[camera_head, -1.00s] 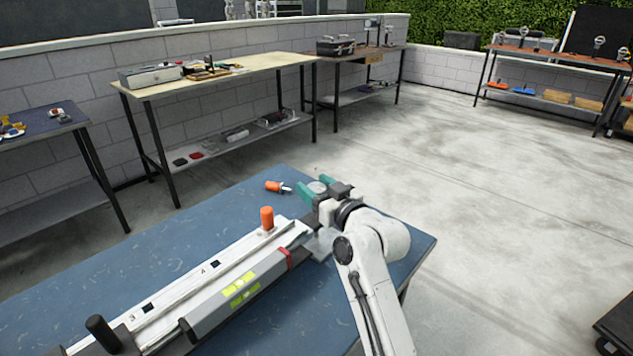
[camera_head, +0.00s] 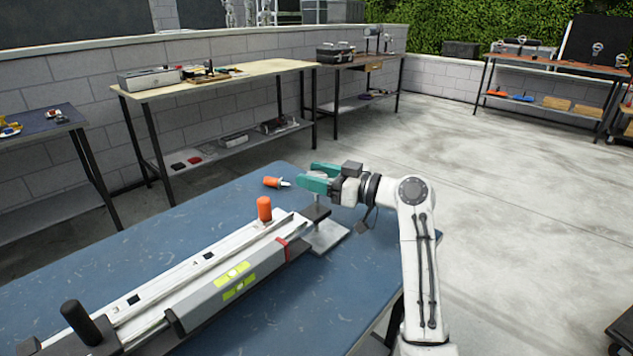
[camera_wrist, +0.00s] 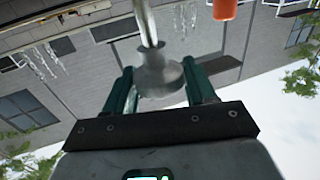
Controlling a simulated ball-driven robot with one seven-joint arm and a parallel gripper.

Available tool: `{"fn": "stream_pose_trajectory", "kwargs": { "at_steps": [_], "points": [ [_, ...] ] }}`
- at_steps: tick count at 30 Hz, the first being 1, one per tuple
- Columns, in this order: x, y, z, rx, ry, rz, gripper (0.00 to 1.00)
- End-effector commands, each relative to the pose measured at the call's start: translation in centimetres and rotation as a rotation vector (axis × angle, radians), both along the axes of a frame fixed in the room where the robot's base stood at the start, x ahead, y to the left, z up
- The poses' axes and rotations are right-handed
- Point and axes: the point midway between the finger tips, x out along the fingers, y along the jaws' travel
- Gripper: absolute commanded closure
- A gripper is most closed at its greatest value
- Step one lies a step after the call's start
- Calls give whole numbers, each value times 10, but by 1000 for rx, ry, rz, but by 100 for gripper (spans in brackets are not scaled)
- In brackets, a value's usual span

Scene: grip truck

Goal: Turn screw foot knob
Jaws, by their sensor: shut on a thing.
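The screw foot knob (camera_wrist: 162,78) is a grey, round, flared piece on a metal rod (camera_wrist: 147,25). In the wrist view it sits between the two green fingers of my gripper (camera_wrist: 163,92), which is shut on it. In the head view my gripper (camera_head: 318,178) stands at the far end of the long rail (camera_head: 185,280), its fingers pointing left. The knob is mostly hidden there by the fingers. Below them, the rail's dark end bracket (camera_head: 316,213) and a flat grey plate (camera_head: 328,238) show.
An orange handle (camera_head: 264,209) stands upright on the rail, and a black knob (camera_head: 80,322) stands nearer. An orange-handled tool (camera_head: 273,182) lies on the blue table (camera_head: 120,262) just left of my fingers. The table's right edge is close.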

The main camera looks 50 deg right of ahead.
Motion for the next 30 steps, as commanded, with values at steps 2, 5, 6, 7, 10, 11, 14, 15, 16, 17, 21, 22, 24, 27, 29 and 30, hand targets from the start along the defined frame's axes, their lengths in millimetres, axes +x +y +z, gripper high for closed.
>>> {"fn": "stream_pose_trajectory", "kwargs": {
  "at_steps": [2, 5, 6, 7, 10, 11, 14, 15, 16, 17, 21, 22, 24, 27, 29, 30],
  "points": [
    [0, 0, -1, 1, 3, 6, 75],
    [0, 0, -1, 1, 3, 10, 75],
    [0, 0, -1, 2, 3, 11, 75],
    [0, 0, -1, 2, 3, 11, 75],
    [0, 0, -1, 2, 4, 11, 75],
    [0, 0, -1, 2, 4, 10, 75],
    [0, 0, -1, 2, 4, 10, 44],
    [0, 0, -1, 2, 4, 10, 40],
    [0, 0, -1, 2, 4, 10, 37],
    [0, 0, -1, 2, 4, 10, 34],
    [0, 0, -1, 1, 3, 10, 25],
    [0, 0, -1, 1, 3, 10, 25],
    [0, 0, -1, 1, 3, 10, 25],
    [0, 0, -1, 2, 2, 10, 25],
    [-3, -2, -1, 2, 2, 9, 25],
    [-6, -3, -1, 2, 2, 8, 25]
  ]
}}
